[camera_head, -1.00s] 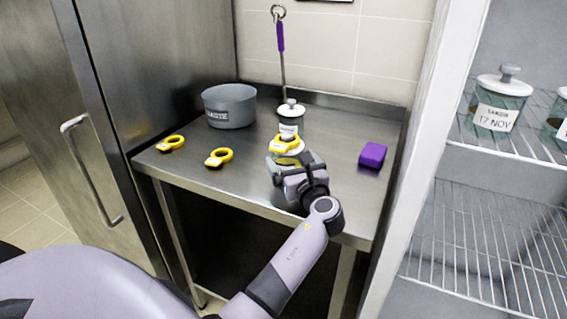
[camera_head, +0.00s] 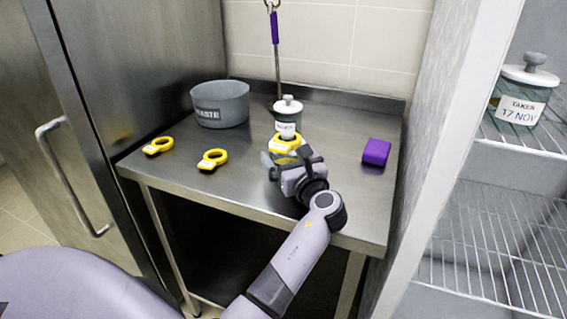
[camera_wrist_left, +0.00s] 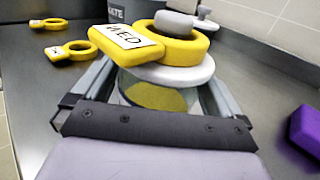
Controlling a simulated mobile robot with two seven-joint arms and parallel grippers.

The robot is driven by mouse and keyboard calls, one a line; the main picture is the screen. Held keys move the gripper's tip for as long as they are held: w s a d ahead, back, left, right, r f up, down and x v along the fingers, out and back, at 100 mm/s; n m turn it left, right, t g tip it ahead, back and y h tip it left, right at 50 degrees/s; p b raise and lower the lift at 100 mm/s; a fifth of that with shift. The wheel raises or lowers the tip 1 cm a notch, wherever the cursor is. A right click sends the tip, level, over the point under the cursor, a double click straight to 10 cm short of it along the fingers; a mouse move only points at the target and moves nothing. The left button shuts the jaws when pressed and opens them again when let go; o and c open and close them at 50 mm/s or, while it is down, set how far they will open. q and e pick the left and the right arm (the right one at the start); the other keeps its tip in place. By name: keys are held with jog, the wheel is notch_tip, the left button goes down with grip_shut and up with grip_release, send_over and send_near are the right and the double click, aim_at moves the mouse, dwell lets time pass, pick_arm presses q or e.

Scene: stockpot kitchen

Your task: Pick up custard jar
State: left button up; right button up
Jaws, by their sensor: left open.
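A glass jar with yellow contents (camera_wrist_left: 150,94), taken to be the custard jar, stands upright in the left wrist view. It has a white lid (camera_wrist_left: 175,72) and a grey knob. A yellow ring tag (camera_wrist_left: 183,46) marked "WED" sits around the knob; the tag also shows in the head view (camera_head: 285,143). My left gripper (camera_head: 286,165) is open at the jar, with a finger along each side in the left wrist view (camera_wrist_left: 152,88). The jar's lower part is hidden, and contact cannot be told. My right gripper is not in view.
A second white-lidded jar (camera_head: 287,108) stands just behind. A grey "WASTE" pot (camera_head: 220,104), two yellow ring tags (camera_head: 158,146) (camera_head: 213,159) and a purple block (camera_head: 376,152) are on the steel table (camera_head: 240,182). A wire shelf at right holds a jar labelled "17 NOV" (camera_head: 522,92).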

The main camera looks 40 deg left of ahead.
pick_arm(q)
jog(key=shift+w+a, duration=0.15)
jog(key=shift+a, duration=0.05)
jog(key=shift+r, duration=0.1)
jog(key=c, duration=1.1)
